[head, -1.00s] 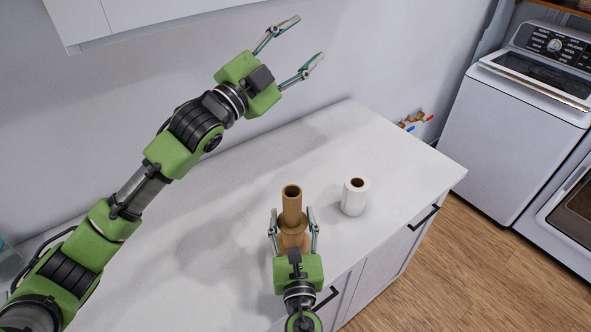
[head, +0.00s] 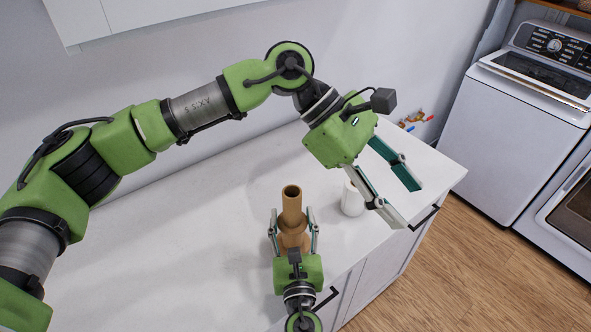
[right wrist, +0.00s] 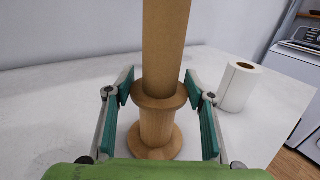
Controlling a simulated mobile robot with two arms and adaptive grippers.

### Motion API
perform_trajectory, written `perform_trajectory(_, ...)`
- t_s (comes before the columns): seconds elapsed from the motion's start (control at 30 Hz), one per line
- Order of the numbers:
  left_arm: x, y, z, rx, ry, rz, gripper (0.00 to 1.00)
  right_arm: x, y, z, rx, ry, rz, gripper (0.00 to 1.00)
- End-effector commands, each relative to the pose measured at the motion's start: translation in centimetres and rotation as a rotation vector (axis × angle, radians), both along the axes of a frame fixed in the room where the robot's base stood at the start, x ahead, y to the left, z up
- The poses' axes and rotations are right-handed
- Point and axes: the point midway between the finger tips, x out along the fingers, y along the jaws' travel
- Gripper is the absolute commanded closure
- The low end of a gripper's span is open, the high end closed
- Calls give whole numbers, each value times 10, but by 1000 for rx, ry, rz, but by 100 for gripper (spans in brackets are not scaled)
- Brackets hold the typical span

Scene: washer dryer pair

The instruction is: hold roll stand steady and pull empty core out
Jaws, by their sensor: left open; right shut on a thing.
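The brown cardboard core (head: 291,207) stands upright on the wooden roll stand (head: 293,239) on the white counter. In the right wrist view the core (right wrist: 165,45) rises above the round collar of the stand (right wrist: 157,124), whose wider base is on the counter. My right gripper (head: 292,214) is shut on the stand, one finger on each side, with its tips at the collar. My left gripper (head: 408,205) is open and empty, to the right of the core, with its fingers pointing down toward the counter's right part.
A white paper roll (head: 351,200) stands on the counter right of the stand, partly hidden by a left finger; it is clear in the right wrist view (right wrist: 239,87). The counter (head: 190,235) is bare to the left. A washer (head: 515,120) stands at right.

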Motion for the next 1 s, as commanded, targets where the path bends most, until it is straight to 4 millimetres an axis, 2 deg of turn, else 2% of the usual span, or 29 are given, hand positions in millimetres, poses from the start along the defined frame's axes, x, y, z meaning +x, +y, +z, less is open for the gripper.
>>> perform_trajectory(0.03,9,15,-18,101,-101,-43,52,0,0,-1,0,1,-1,83)
perform_trajectory(0.1,27,41,-41,248,-231,-96,52,0,-1,-1,0,1,-1,83)
perform_trajectory(0.2,55,80,-59,448,-380,-155,52,0,-1,-1,0,1,-1,83)
perform_trajectory(0.3,80,114,-63,614,-490,-193,52,0,-1,-1,0,1,-1,83)
perform_trajectory(0.4,97,139,-60,732,-557,-212,52,0,-1,-1,0,1,-1,83)
perform_trajectory(0.5,107,153,-57,800,-593,-221,52,0,-1,-1,0,1,-1,83)
perform_trajectory(0.67,112,161,-64,834,-605,-225,52,0,-1,-1,0,1,-1,83)
perform_trajectory(0.77,113,162,-78,832,-605,-224,52,0,-1,-1,-1,1,-1,83)
perform_trajectory(1.0,118,166,-124,830,-603,-225,52,0,0,-1,-1,1,-1,83)
